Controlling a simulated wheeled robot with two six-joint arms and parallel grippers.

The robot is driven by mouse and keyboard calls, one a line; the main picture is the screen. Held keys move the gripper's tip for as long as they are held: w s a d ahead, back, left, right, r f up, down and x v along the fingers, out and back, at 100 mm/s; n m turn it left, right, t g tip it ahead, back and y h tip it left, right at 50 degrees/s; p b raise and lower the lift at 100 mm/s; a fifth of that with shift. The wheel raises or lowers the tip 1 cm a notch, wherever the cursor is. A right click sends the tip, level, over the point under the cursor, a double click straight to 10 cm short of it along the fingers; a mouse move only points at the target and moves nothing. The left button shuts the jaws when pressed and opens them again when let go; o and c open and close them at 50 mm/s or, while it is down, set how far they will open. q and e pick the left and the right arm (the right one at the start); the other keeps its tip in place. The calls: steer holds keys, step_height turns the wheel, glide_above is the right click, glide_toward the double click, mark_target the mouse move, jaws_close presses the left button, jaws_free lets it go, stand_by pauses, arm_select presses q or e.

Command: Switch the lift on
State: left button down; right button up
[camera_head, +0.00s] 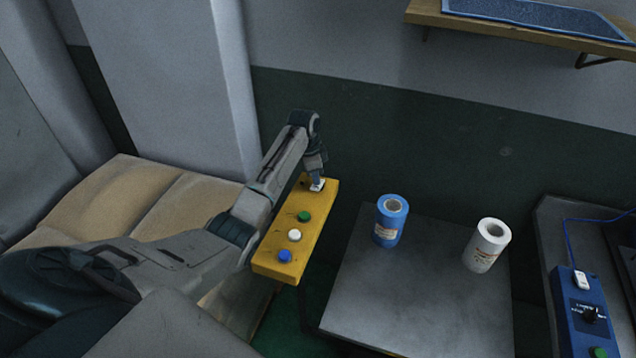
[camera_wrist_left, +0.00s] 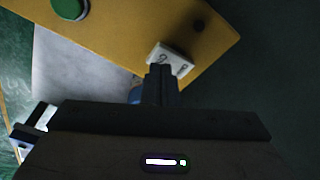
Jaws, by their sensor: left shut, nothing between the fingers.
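A yellow control box (camera_head: 320,215) has a green button (camera_head: 304,216), a white button and a blue button in a row. At its far end is a small white switch (camera_head: 318,187), which also shows in the left wrist view (camera_wrist_left: 179,63) with dark marks on its face. My left gripper (camera_head: 317,176) is shut and empty, pointing down at the switch. In the left wrist view its fingertips (camera_wrist_left: 160,70) overlap the switch's near edge; I cannot tell whether they touch it. The fingers hide part of the switch. My right gripper is not in view.
A grey table (camera_head: 420,290) right of the box bears a blue roll (camera_head: 389,228) and a white roll (camera_head: 482,252). A blue box (camera_head: 571,310) with a knob stands at the far right. A wooden shelf (camera_head: 520,30) hangs on the wall above.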

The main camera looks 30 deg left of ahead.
mark_target(315, 187)
arm_select(q)
steer(key=shift+f, duration=0.15)
stand_by(0.5)
steer(key=shift+f+b, duration=0.35)
steer(key=shift+f, duration=0.4)
stand_by(0.4)
step_height(315, 187, up, 5)
steer(key=p, duration=0.5)
steer(key=shift+r, duration=1)
